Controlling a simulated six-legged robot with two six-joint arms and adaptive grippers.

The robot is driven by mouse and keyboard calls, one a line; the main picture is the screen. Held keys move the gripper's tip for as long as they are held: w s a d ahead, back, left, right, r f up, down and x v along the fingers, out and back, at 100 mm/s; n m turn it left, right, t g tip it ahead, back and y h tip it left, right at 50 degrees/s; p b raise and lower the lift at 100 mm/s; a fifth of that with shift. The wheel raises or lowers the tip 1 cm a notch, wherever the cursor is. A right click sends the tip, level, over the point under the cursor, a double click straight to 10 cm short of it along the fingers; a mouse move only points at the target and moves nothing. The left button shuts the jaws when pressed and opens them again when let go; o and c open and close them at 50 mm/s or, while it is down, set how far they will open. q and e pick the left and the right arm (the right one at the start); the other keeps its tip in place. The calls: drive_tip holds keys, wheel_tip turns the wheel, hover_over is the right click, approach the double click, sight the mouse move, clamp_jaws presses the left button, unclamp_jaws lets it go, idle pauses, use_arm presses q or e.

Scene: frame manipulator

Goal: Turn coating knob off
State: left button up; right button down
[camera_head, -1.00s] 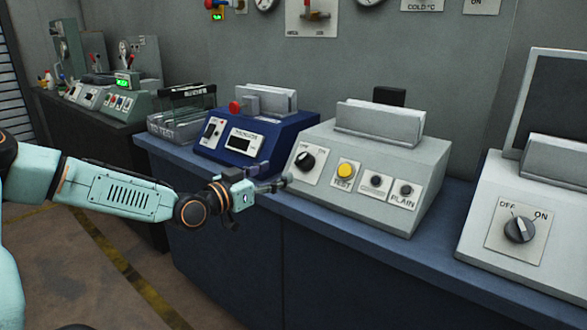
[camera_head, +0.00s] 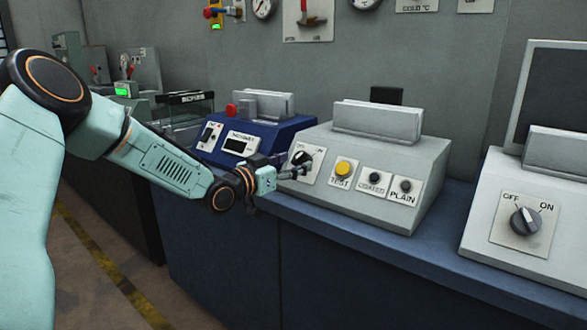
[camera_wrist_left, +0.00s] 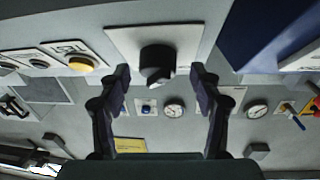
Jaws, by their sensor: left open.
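The black coating knob (camera_head: 300,158) sits on a white plate (camera_head: 314,173) on the sloped front of the middle grey box. My left gripper (camera_head: 299,170) is in front of the knob and partly covers it. In the left wrist view, which is upside down, the knob (camera_wrist_left: 157,62) is centred between the two open fingers (camera_wrist_left: 160,80). Gaps show on both sides, and I see no clear contact. The knob's exact setting is hard to read. My right gripper is not in view.
The same box (camera_head: 425,150) carries a yellow TEST button (camera_head: 343,168) and black COATED (camera_head: 374,178) and PLAIN (camera_head: 405,186) buttons right of the knob. A blue box (camera_head: 275,135) stands at left. A white box with another OFF/ON knob (camera_head: 525,222) is at right.

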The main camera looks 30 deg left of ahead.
use_arm(q)
drive_tip(key=shift+w+d, duration=0.25)
drive_tip(key=shift+w, duration=0.1)
drive_tip(key=shift+r, duration=0.1)
drive_tip(key=shift+a, duration=0.1)
drive_tip(key=shift+c, duration=0.5)
drive_tip(key=c, duration=1)
